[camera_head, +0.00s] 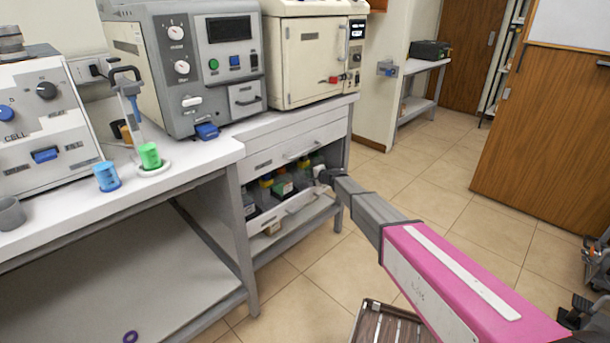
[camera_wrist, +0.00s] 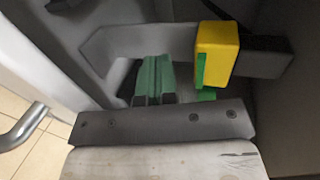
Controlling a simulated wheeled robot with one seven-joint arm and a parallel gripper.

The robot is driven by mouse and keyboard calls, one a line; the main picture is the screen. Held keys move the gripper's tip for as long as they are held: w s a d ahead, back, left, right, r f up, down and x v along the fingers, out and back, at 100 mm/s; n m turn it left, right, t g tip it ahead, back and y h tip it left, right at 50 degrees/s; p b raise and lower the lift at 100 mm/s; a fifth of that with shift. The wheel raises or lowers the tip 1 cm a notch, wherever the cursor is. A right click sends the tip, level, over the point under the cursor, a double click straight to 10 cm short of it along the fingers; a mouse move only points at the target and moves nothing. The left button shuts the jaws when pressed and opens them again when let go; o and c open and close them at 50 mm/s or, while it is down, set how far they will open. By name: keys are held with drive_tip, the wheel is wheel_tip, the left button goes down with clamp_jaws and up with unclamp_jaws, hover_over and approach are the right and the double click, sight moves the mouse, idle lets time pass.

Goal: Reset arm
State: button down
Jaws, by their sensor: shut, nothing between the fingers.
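My arm reaches from the lower right of the head view to an open lower drawer (camera_head: 300,203) under the bench. My gripper (camera_head: 323,177) is at the drawer's right end, above or just inside its opening; its fingers are too small to make out there.
The drawer's metal handle (camera_wrist: 22,128) is at the left of the wrist view. Above is a bench with a grey instrument (camera_head: 230,65) and a cream oven (camera_head: 306,62). A blue cup (camera_head: 106,176) and a green cup (camera_head: 150,156) stand left.

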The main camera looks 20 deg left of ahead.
drive_tip(key=s+d+r+n+g+h, duration=0.1)
drive_tip(key=s+d+h, duration=0.3)
drive_tip(key=s+d, duration=0.7)
drive_tip(key=s+d+r+n+g+h, duration=0.1)
drive_tip(key=s+d+h, duration=0.4)
drive_tip(key=d, duration=2.7)
drive_tip(key=s+d+r+n+g+h, duration=0.1)
drive_tip(key=s+d+n+g+h, duration=0.1)
drive_tip(key=s+d, duration=1.6)
drive_tip(key=d+g+h, duration=0.1)
drive_tip(key=d+h, duration=0.1)
drive_tip(key=d, duration=0.1)
drive_tip(key=shift+s+d+n+g, duration=0.3)
drive_tip(key=shift+g, duration=0.1)
